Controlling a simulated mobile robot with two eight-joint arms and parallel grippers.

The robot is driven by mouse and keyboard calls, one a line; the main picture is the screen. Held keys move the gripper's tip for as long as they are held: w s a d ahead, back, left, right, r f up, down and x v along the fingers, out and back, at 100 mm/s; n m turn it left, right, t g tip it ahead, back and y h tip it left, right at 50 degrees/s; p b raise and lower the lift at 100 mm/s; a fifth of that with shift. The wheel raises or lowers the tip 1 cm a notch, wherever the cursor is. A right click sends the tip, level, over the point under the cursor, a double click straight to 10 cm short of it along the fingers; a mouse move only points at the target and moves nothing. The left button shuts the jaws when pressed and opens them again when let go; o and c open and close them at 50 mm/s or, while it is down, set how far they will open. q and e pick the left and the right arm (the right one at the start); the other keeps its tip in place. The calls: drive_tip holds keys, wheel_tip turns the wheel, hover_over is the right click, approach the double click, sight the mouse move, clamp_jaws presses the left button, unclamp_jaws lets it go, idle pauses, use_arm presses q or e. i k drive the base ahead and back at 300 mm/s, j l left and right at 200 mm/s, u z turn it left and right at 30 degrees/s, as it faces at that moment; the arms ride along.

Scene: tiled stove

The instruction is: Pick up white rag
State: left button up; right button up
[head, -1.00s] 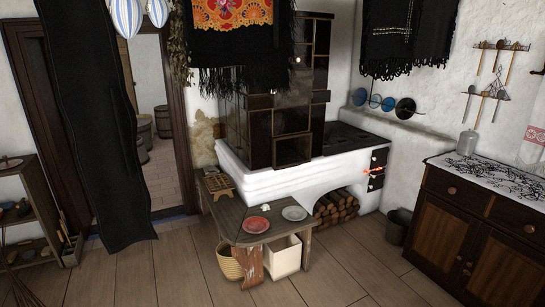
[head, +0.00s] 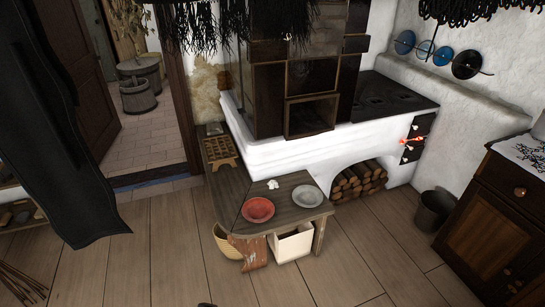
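A small white crumpled thing (head: 273,184), which looks like the white rag, lies on the wooden corner bench (head: 240,186) in front of the stove. It is behind the red plate and left of the grey plate, apart from both. It is too small to make out folds. Neither of my grippers shows in the head view.
A red plate (head: 258,209) and a grey plate (head: 307,196) lie on the bench, with a wooden rack (head: 219,150) farther back. A basket (head: 228,243) and white box (head: 292,244) stand beneath. A bucket (head: 434,210) and cabinet (head: 500,220) are at right. Floor in front is clear.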

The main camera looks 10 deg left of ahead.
sight(272, 184)
drive_tip(key=i+l+u, duration=0.1)
drive_tip(key=i+u, duration=0.3)
drive_tip(key=i+l+u, duration=0.2)
drive_tip(key=u, duration=0.2)
drive_tip(key=i+l+u, duration=0.6)
drive_tip(key=u, duration=0.2)
drive_tip(key=i+l+u, duration=0.15)
drive_tip(key=l+u, duration=0.25)
drive_tip(key=l, duration=0.15)
drive_tip(key=i+l+u, duration=0.15)
drive_tip(key=l, duration=0.2)
drive_tip(key=l+u, duration=0.2)
drive_tip(key=l, duration=0.15)
